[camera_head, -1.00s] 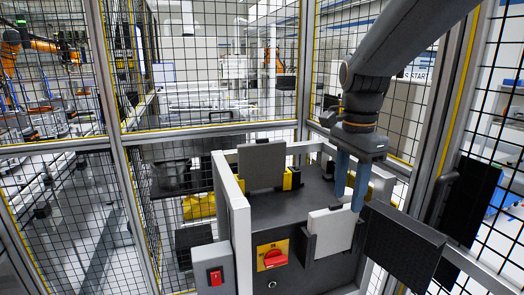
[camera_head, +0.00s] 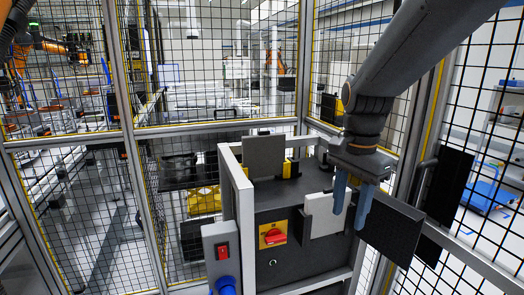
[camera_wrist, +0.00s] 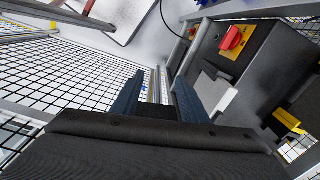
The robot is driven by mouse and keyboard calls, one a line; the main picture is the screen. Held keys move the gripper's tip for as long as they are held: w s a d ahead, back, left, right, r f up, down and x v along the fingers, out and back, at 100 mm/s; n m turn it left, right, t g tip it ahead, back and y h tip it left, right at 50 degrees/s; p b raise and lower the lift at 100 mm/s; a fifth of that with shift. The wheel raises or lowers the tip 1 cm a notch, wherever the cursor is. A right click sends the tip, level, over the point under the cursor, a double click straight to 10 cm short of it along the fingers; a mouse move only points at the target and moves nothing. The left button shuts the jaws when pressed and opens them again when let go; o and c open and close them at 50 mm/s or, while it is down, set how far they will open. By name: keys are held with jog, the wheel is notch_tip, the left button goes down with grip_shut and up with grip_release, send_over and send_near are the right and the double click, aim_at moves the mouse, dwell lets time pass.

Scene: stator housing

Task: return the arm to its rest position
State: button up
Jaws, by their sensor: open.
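My gripper (camera_head: 352,202) hangs from my arm at the right in the head view, with its two blue fingers pointing down and apart. It is open, and nothing shows between the fingers. It hangs in front of a dark machine box (camera_head: 296,222), near a light grey plate (camera_head: 324,214) on the box's right side and a black panel (camera_head: 390,226). In the wrist view the fingers (camera_wrist: 158,92) stand apart, with mesh fence and floor beyond them. No stator housing can be made out.
A red switch on a yellow plate (camera_head: 273,236) is on the box front. A grey control box (camera_head: 220,250) with a red button stands left of it. A grey upright plate (camera_head: 263,157) stands on top. Mesh fence panels (camera_head: 80,215) enclose the cell.

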jog(key=s+f+n+t+b, duration=0.1)
jog(key=s+f+n, duration=0.7)
jog(key=f+n, duration=0.3)
notch_tip(320, 180, down, 3)
jog(key=shift+s+f+n, duration=0.15)
jog(key=shift+n, duration=0.25)
